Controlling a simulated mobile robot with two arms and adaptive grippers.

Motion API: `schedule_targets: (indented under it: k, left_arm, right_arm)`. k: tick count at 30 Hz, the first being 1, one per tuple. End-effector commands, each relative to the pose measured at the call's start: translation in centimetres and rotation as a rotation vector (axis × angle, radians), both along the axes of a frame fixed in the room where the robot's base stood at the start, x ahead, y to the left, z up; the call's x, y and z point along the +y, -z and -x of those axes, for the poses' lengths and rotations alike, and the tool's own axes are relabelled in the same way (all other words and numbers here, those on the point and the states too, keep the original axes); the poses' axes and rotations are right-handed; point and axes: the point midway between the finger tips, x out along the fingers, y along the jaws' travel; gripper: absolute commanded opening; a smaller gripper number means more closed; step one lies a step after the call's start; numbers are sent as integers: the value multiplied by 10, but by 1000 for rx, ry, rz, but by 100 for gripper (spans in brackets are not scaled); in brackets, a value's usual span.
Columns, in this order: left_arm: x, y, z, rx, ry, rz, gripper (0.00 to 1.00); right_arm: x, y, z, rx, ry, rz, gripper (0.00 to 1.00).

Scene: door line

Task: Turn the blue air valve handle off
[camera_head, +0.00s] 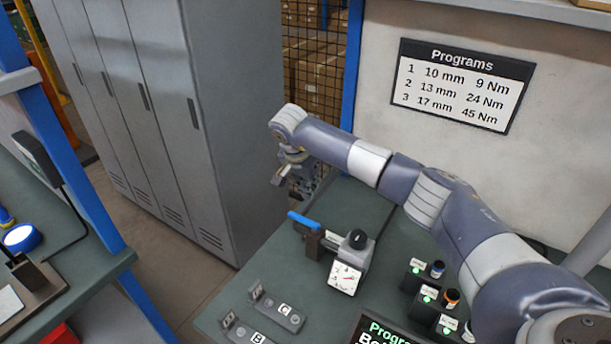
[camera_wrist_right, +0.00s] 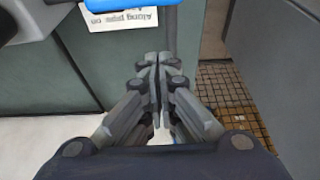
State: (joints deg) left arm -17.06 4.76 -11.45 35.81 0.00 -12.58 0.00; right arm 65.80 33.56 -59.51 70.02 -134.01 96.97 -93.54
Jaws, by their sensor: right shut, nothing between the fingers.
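Part of the blue handle (camera_wrist_right: 130,3) shows at the top edge of the right wrist view. My right gripper (camera_head: 281,188) is above and beyond the handle, slightly left of it, and apart from it. In the right wrist view its fingers (camera_wrist_right: 157,60) are together and empty. My left gripper is in neither view.
A gauge (camera_head: 345,277) with a black knob stands right of the valve. A label (camera_wrist_right: 122,18) reading "Along pipe on" is upside down in the wrist view. Grey lockers (camera_head: 150,100) stand behind left.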

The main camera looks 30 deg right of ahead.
Motion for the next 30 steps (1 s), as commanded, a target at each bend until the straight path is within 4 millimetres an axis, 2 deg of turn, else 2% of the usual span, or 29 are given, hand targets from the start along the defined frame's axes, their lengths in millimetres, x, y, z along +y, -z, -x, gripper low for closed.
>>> schedule_targets:
  k: [5, 6, 12, 30]
  left_arm:
    - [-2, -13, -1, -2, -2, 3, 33]
    - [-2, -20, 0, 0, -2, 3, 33]
    - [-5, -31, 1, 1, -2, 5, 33]
    - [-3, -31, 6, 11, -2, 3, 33]
  right_arm:
    - [-10, 35, -4, 5, 0, 0, 0]
    - [1, 28, -1, 1, -7, -3, 0]
    - [19, 30, 11, 0, -4, 0, 0]
    - [25, 32, 15, -1, -9, 1, 0]
